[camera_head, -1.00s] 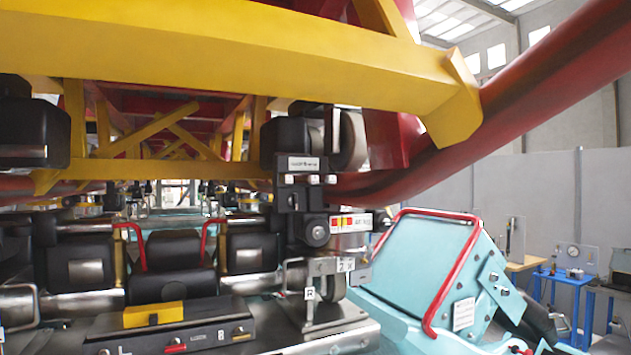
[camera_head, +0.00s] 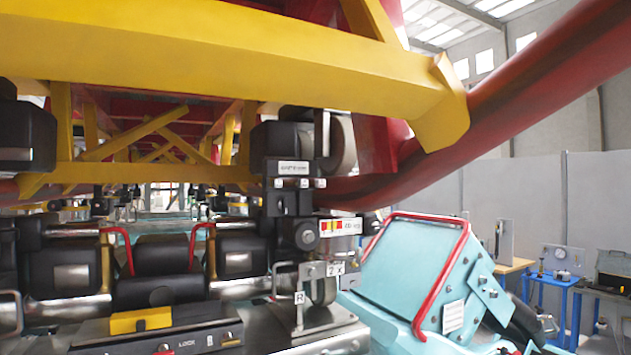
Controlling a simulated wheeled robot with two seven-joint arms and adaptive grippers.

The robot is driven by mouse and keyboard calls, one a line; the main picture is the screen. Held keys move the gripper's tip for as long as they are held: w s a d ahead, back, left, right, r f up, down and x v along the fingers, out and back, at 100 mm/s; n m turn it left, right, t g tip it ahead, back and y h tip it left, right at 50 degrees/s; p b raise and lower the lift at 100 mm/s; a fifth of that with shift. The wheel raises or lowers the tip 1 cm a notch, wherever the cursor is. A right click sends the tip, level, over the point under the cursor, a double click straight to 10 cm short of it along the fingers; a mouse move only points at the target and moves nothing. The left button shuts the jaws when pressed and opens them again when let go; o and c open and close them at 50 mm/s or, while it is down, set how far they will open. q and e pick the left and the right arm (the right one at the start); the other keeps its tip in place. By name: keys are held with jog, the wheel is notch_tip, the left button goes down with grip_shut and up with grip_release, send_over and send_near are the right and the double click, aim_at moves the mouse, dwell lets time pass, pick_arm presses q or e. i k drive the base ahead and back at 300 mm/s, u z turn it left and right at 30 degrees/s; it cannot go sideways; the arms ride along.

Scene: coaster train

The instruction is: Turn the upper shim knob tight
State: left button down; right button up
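A black bracket block (camera_head: 288,200) hangs below the yellow beam, right of the middle of the train's underside. A round dark knob with a grey centre (camera_head: 306,236) sits on the front of its lower part. I cannot tell for certain whether this is the upper shim knob, or how tight it is. Small pale studs (camera_head: 299,184) line the block above, under a white label plate (camera_head: 292,168). Neither of my grippers shows in this view.
A yellow beam (camera_head: 220,60) and a thick red tube (camera_head: 500,100) cross overhead. A teal seat-like body with a red bar (camera_head: 410,270) stands to the right. A metal bracket tagged R (camera_head: 318,295) and a dark panel marked LOCK (camera_head: 185,340) lie below. A blue workbench (camera_head: 555,282) stands behind, right.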

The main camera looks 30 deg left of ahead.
aim_at(282, 205)
jog(key=u, duration=1.25)
